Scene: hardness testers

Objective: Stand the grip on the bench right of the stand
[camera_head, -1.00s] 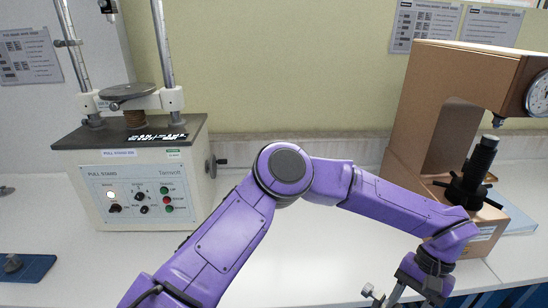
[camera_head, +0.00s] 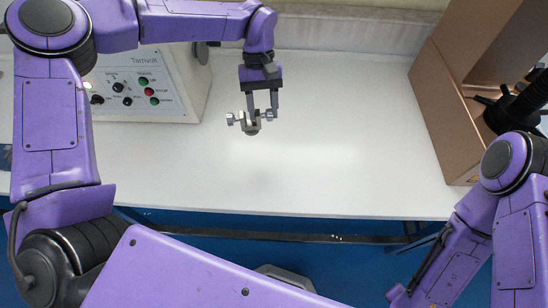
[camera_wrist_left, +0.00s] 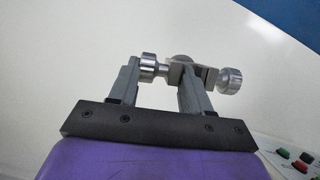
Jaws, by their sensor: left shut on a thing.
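The grip (camera_head: 251,127) is a small grey metal clamp with a round knurled knob on each side. My left gripper (camera_head: 261,106) is shut on it and holds it in the air over the white bench (camera_head: 330,150), with a faint shadow below. In the left wrist view the grip (camera_wrist_left: 181,72) sits between the two finger ends. The stand (camera_head: 150,90), a cream box with a control panel, is left of the grip and partly hidden behind my left arm. My right arm shows at the lower right, but its gripper is out of sight.
A brown tester (camera_head: 440,110) with a black spindle stands at the right of the bench. The bench between it and the stand is clear. The bench's front edge (camera_head: 300,212) runs below the grip, with blue framework underneath.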

